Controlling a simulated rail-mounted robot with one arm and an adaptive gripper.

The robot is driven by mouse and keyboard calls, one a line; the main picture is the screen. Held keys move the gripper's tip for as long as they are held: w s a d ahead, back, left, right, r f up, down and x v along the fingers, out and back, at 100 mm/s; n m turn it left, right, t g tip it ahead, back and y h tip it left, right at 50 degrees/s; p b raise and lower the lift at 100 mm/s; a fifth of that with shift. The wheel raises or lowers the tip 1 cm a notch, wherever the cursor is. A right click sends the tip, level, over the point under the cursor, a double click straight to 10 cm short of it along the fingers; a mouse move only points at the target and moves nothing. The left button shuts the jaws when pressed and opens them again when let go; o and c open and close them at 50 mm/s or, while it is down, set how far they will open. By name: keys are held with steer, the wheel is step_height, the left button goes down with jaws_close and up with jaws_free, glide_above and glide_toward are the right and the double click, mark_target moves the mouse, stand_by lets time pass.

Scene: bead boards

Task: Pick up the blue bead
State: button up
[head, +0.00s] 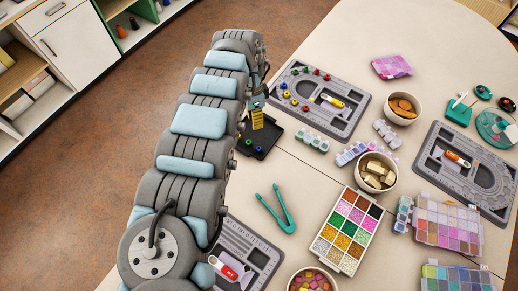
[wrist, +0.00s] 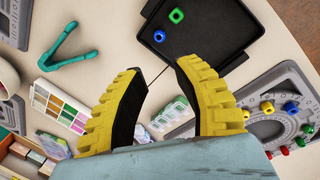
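A blue bead (wrist: 159,36) lies in a black tray (wrist: 215,20), with a green bead (wrist: 176,16) beside it. In the head view the tray (head: 268,128) lies just below my gripper (head: 257,117), and the blue bead (head: 258,149) shows near its front edge. My gripper (wrist: 160,72) has yellow ridged fingers with dark inner pads. The fingers are apart with nothing between them. In the wrist view the blue bead appears beyond the gap between the fingertips, not touching them.
A grey bead board (head: 355,112) with several coloured beads, another blue one among them (wrist: 290,107), is right of the tray. Green tweezers (head: 276,208) lie in front. A compartment box (head: 324,246) and bowls (head: 418,109) stand further right. Bare tabletop surrounds the tweezers.

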mark_target(259, 148)
steer(key=s+f, duration=0.1)
steer(key=f, duration=0.3)
steer(key=s+f+b, duration=0.1)
steer(key=f, duration=0.4)
steer(key=d+f+b, duration=0.1)
steer(key=f, duration=0.4)
steer(key=shift+s+d+f, duration=0.1)
steer(key=shift+s+f, duration=0.15)
steer(key=shift+s, duration=0.15)
steer(key=c, duration=0.5)
